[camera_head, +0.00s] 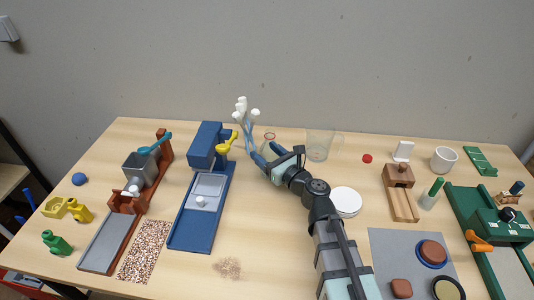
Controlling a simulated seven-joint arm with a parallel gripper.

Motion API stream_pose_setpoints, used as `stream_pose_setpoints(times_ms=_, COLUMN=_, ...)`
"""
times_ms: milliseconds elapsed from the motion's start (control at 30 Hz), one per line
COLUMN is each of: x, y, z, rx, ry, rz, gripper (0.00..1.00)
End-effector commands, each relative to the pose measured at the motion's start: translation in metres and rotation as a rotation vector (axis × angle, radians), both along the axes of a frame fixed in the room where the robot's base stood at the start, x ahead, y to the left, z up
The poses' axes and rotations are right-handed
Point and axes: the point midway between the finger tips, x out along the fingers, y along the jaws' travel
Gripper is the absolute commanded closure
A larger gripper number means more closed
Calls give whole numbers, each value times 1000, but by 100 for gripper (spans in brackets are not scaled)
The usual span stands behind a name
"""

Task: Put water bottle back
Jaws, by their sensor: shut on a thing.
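My gripper (272,152) is over the back middle of the table. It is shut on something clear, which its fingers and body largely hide. A small clear vessel with a reddish rim (270,136) shows at the fingers and appears to be the held thing; I cannot make out its full shape or whether its base touches the table. No other thing plainly looks like a water bottle. A wide clear container (320,146) stands just right of the gripper, apart from it.
A bunch of white knobs (242,103) rises behind the fingers. A blue device (200,212) with a yellow lever stands left. A white round lid (345,201) lies right of my arm, and a red cap (367,158) lies farther back. A grey mat (391,250) is at front right.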

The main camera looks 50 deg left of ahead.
Motion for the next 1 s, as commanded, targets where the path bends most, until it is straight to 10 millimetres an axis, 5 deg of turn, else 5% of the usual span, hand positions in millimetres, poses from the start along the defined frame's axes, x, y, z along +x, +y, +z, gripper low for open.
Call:
stream_pose_setpoints(times_ms=100, x=0, y=0, z=-3, rx=0, ry=0, rz=0, gripper=72)
stream_pose_setpoints(times_ms=133, x=0, y=0, z=-3, rx=0, ry=0, rz=0, gripper=31)
stream_pose_setpoints(times_ms=367, x=0, y=0, z=-2, rx=0, ry=0, rz=0, gripper=9)
stream_pose_setpoints(times_ms=767, x=0, y=-1, z=1, rx=0, ry=0, rz=0, gripper=9)
stream_pose_setpoints(times_ms=1000, x=-1, y=-30, z=1, rx=0, ry=0, rz=-1, gripper=9)
